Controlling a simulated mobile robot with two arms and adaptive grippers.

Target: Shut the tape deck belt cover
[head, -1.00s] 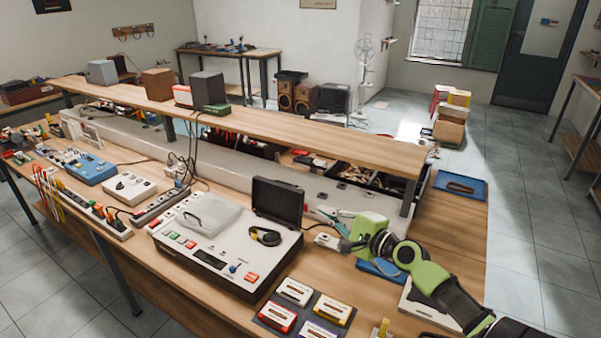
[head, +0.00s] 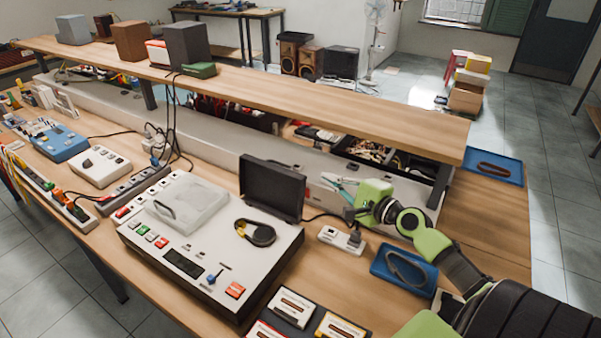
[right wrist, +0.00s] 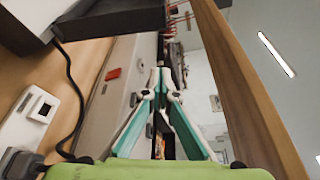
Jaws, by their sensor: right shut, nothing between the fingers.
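The tape deck (head: 205,255) stands on the bench, light-topped with coloured keys. Its black belt cover (head: 272,187) stands open, nearly upright, at the deck's back right. In front of it the round black belt part (head: 256,233) is exposed. My right gripper (head: 335,186) is shut and empty, to the right of the cover and apart from it. In the right wrist view its teal fingers (right wrist: 158,78) meet at the tips, and a dark panel, apparently the cover (right wrist: 112,18), shows at upper left. My left gripper is not in view.
A wooden shelf (head: 300,95) runs behind the deck, close above my right gripper. A small white switch box (head: 341,239) with a cable and a blue tray (head: 404,270) lie right of the deck. Cassettes (head: 290,307) lie in front.

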